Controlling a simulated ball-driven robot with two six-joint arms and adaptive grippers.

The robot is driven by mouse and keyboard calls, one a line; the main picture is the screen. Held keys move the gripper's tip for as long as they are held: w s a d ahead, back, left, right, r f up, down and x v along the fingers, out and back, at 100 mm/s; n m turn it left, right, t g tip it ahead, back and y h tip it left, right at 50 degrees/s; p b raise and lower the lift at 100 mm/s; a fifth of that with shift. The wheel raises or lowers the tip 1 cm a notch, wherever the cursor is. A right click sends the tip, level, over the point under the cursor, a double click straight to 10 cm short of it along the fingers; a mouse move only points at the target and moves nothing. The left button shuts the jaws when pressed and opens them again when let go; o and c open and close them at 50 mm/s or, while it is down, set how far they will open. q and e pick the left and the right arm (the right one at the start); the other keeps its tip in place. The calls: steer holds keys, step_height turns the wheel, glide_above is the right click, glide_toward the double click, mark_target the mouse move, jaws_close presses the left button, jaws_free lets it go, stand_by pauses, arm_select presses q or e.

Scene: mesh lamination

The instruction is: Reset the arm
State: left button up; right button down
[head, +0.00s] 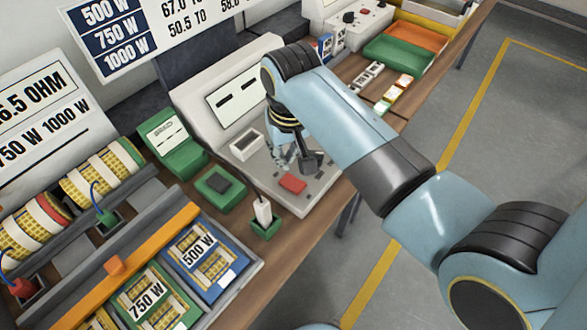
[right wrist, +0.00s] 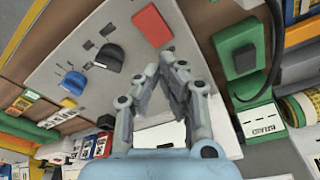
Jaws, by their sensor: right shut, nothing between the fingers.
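My right arm comes in from the right in the head view and reaches over the grey slanted machine (head: 222,90). My right gripper (head: 280,160) hangs above the machine's lower panel, partly hidden by my wrist. In the right wrist view its fingers (right wrist: 172,65) come together at the tips, with nothing between them. My left gripper is not in view.
A green box with a dark top (head: 219,186) and a green holder (head: 265,228) stand left of the panel. Yellow mesh rolls (head: 100,172) and trays marked 500 W (head: 238,277) and 750 W are at lower left. Green and orange bins (head: 400,52) stand farther back. The floor at right is clear.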

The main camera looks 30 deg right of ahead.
steer(key=shift+r, duration=0.25)
stand_by(0.3)
steer(key=s+d+r+n+t, duration=0.1)
steer(key=s+d+r+n, duration=0.15)
steer(key=s+r, duration=0.55)
steer(key=s+d+r+n+t, duration=0.1)
steer(key=s+d+r, duration=0.3)
steer(key=s, duration=0.7)
steer(key=s+d+f+g+b, duration=0.15)
steer(key=f+b, duration=0.55)
steer(key=f, duration=1.4)
steer(key=s+d+f+b, duration=0.15)
steer(key=f+b, duration=0.65)
steer(key=f, duration=1.3)
steer(key=s+f+b, duration=0.4)
steer(key=s+f, duration=0.5)
steer(key=f, duration=0.3)
steer(key=s+f+g+b, duration=0.1)
steer(key=s+f+b, duration=0.4)
steer(key=s+f, duration=0.4)
step_height(320, 180, down, 3)
steer(key=shift+f+m, duration=0.15)
steer(key=shift+m, duration=0.3)
